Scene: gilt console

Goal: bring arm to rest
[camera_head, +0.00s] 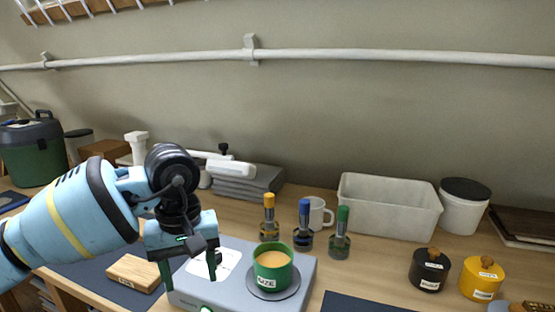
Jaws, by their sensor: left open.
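My left arm comes in from the left, and its gripper (190,270) points down above the left part of a grey device (236,297). The two fingers are apart with nothing between them. A green cup (272,272) with a tan drink and a label stands upright on the round dark plate of the device, to the right of the gripper and apart from it. My right gripper does not show.
A wooden block (133,272) lies left of the device. A pale bin (389,207), black jar (429,270) and yellow jar (481,279) are at right.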

